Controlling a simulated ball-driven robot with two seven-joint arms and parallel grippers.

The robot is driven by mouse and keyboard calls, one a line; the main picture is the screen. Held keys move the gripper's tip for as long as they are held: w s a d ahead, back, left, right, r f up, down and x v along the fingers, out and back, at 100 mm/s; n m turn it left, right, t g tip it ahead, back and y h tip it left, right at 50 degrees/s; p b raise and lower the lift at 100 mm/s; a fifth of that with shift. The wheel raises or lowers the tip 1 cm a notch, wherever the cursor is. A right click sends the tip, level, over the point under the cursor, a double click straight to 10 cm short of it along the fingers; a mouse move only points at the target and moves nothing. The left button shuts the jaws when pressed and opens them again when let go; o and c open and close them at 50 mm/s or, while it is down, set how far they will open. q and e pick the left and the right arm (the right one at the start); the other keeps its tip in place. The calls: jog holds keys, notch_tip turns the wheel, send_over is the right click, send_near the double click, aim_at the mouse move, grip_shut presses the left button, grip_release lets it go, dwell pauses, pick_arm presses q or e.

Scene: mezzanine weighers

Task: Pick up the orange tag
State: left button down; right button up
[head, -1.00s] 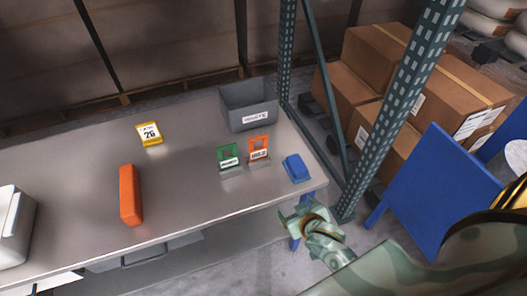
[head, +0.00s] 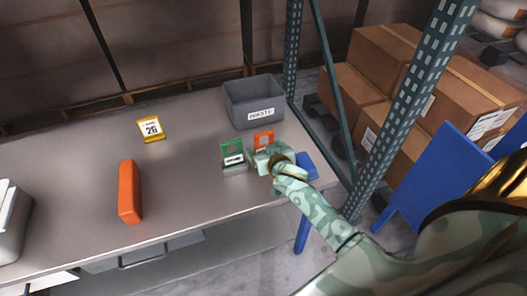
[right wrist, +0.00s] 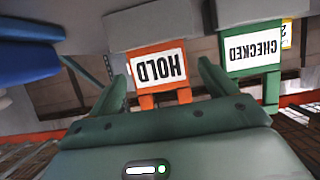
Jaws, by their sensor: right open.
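The orange tag (head: 264,138), a small frame with a white HOLD label, stands upright near the right end of the bench. In the right wrist view the orange tag (right wrist: 158,92) appears upside down, joined to a grey block (right wrist: 150,26). My right gripper (head: 263,158) is just in front of it and hides its lower part in the head view. In the right wrist view its fingers (right wrist: 165,78) are apart, one toward each side of the tag, with no clear contact. My left gripper is not in view.
A green CHECKED tag (head: 231,149) stands close to the left of the orange one. A grey WASTE bin (head: 238,112) is behind. A blue object (head: 308,168) lies right, partly hidden by my arm.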

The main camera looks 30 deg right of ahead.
aim_at(264, 149)
jog(key=x, duration=0.3)
jog(key=shift+w+f+b, duration=0.1)
jog(key=shift+f+b, duration=0.15)
jog(key=shift+b, duration=0.15)
jog(key=shift+r, duration=0.1)
jog(key=c, duration=1)
